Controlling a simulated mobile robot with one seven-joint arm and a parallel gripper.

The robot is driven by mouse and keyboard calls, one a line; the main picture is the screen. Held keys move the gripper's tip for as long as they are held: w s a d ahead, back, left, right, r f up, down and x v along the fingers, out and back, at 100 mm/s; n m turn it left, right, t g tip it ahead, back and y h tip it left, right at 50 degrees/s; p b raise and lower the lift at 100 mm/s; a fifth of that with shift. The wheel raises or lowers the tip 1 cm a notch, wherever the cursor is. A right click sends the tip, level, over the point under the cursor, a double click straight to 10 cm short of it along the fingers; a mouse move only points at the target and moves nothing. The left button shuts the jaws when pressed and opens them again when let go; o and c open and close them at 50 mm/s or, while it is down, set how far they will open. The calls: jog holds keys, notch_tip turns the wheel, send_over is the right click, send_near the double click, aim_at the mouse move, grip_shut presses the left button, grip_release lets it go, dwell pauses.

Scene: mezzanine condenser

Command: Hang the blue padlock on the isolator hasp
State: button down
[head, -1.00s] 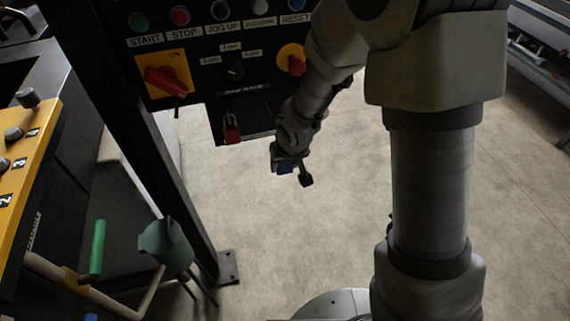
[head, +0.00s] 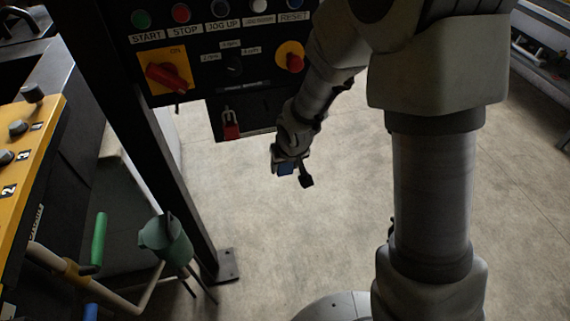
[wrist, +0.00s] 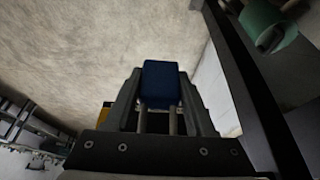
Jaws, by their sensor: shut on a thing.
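The blue padlock (wrist: 161,82) is between the fingers of my gripper (wrist: 160,100) in the wrist view, with its two pale shackle legs pointing back toward the palm. In the head view my gripper (head: 292,166) is shut on the padlock (head: 285,169), below and right of the control panel. The isolator is a red rotary switch (head: 166,77) on a yellow plate, marked ON. A small dark hasp tab (head: 177,107) seems to hang under it. My gripper is apart from the isolator.
A red padlock (head: 231,127) hangs on the panel's lower plate, left of my gripper. The black panel (head: 215,50) carries buttons and a yellow-backed red knob (head: 291,57). A black post (head: 150,150) and green can (head: 166,240) stand left. Floor below my gripper is clear.

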jog(key=shift+r, duration=0.15)
jog(key=shift+r+p, duration=0.55)
jog(key=shift+r, duration=0.15)
jog(key=s+d+b, duration=0.2)
jog(key=s, duration=0.5)
jog(key=shift+r, duration=0.15)
dwell(0.3)
jog(key=shift+s, duration=0.1)
dwell(0.7)
jog(key=w+d+f+m+h, duration=0.1)
jog(key=w+d+f+m, duration=0.15)
jog(key=d, duration=0.35)
jog(key=w+d+f+m, duration=0.1)
jog(key=w+d, duration=0.2)
jog(key=d, duration=0.3)
jog(key=a+n, duration=0.1)
jog(key=a, duration=0.3)
jog(key=w+a+r+n, duration=0.1)
jog(key=a, duration=0.4)
jog(key=a+n+y, duration=0.1)
jog(key=a, duration=0.4)
jog(key=shift+w+r+n+p, duration=0.25)
jog(key=shift+w+p, duration=0.15)
